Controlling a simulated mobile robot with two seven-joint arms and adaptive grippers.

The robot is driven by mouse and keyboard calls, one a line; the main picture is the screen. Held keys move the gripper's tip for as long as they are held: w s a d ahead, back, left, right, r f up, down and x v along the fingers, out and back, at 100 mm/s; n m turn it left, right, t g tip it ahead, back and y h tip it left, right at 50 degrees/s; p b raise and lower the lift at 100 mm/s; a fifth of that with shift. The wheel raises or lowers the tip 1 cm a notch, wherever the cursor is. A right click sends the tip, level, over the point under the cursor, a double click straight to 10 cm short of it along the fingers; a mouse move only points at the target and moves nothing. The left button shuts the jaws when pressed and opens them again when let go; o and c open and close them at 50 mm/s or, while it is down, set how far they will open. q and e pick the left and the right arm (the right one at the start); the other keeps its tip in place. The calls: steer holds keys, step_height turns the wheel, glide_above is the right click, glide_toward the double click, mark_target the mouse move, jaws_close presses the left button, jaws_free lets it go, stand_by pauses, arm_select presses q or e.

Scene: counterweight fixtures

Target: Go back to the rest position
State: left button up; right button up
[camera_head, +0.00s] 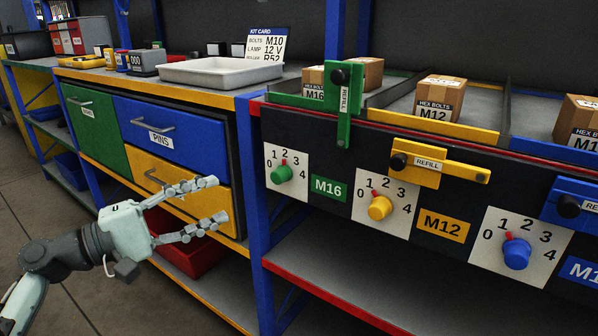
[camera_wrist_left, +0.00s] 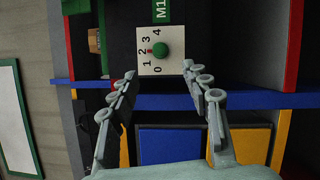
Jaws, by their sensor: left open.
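My left gripper (camera_head: 220,200) is open and empty in the head view. It hangs in front of the yellow drawer (camera_head: 178,181), below the blue drawer (camera_head: 172,130), with its fingers pointing right. In the head view it is left of the M16 dial's green knob (camera_head: 282,174) and apart from it. In the left wrist view the open fingers (camera_wrist_left: 160,71) have nothing between them, and the green knob (camera_wrist_left: 161,50) shows beyond the tips. Its red mark is by the 2. My right gripper is not in view.
The yellow knob (camera_head: 380,207) and blue knob (camera_head: 516,254) are farther right. The green refill bar (camera_head: 343,105) stands upright; the yellow refill bar (camera_head: 440,167) lies nearly level. A white tray (camera_head: 221,71) is on the counter. Blue posts (camera_head: 252,200) flank the drawers. Floor is free at lower left.

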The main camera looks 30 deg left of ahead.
arm_select(q)
steer(key=shift+f, duration=0.1)
steer(key=d+f+m+g+y+p, duration=0.1)
steer(key=d+f+m+g+y, duration=0.2)
steer(key=f, duration=0.8)
steer(key=d+f+m+g+p, duration=0.2)
steer(key=d+f+m+g, duration=0.15)
steer(key=f, duration=0.75)
steer(key=s+d+f+m+g+y+p, duration=0.1)
steer(key=s+d+f+m+g+y, duration=0.1)
steer(key=f, duration=0.6)
steer(key=s+d+f+m+g+y+p, duration=0.1)
steer(key=s+d+f+m+g+y, duration=0.1)
steer(key=s+f+m+g+y, duration=0.3)
steer(key=shift+s+d+f+m+p, duration=0.2)
steer(key=shift+s+f+m+p, duration=0.4)
steer(key=shift+f+m, duration=0.85)
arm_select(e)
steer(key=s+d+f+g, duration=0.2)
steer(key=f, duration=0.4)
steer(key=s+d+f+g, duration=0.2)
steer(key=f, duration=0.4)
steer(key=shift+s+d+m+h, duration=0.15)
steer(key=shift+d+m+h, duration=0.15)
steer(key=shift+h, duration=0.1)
arm_select(q)
steer(key=shift+s+f, duration=0.1)
steer(key=shift+s, duration=0.05)
